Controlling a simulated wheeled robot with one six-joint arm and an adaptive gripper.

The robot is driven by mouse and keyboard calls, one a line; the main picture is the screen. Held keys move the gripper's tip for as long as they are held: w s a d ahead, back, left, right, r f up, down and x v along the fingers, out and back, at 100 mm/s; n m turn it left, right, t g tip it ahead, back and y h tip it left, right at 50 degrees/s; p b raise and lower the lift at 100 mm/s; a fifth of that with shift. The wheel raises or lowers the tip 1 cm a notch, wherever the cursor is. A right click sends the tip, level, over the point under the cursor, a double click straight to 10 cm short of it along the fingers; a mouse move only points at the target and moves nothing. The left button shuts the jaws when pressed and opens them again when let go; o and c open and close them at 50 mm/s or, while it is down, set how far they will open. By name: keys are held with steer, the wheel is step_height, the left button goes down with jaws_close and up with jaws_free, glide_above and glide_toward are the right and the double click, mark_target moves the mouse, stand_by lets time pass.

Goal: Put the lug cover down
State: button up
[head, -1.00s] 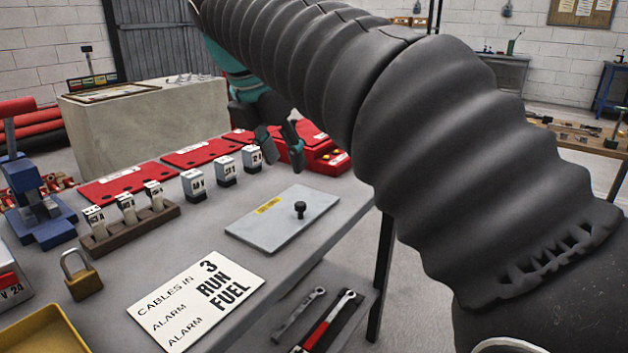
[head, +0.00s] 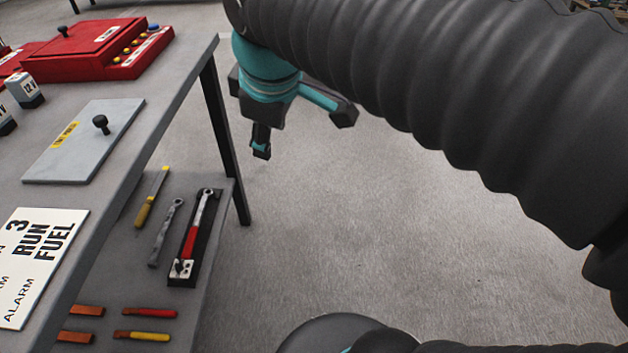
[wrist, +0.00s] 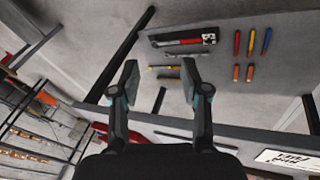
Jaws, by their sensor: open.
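The lug cover, a flat grey plate (head: 72,152) with a black knob (head: 101,123) and a yellow label, lies flat on the grey bench top in the head view. My gripper (head: 302,132) is beyond the bench's right edge, over open floor, apart from the cover. In the wrist view my gripper (wrist: 160,78) has its two fingers spread with nothing between them.
A red box (head: 100,45) and small white blocks stand on the bench. A white sign (head: 38,265) lies near its edge. The lower shelf holds a torque wrench (head: 196,232) and other tools. The floor (head: 420,220) to the right is clear.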

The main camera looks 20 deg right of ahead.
steer(key=s+d+f+m+t, duration=0.1)
steer(key=s+d+f+m, duration=0.5)
steer(key=f+m, duration=0.4)
steer(key=shift+s+f, duration=0.2)
steer(key=shift+s, duration=0.7)
steer(key=shift+c, duration=0.4)
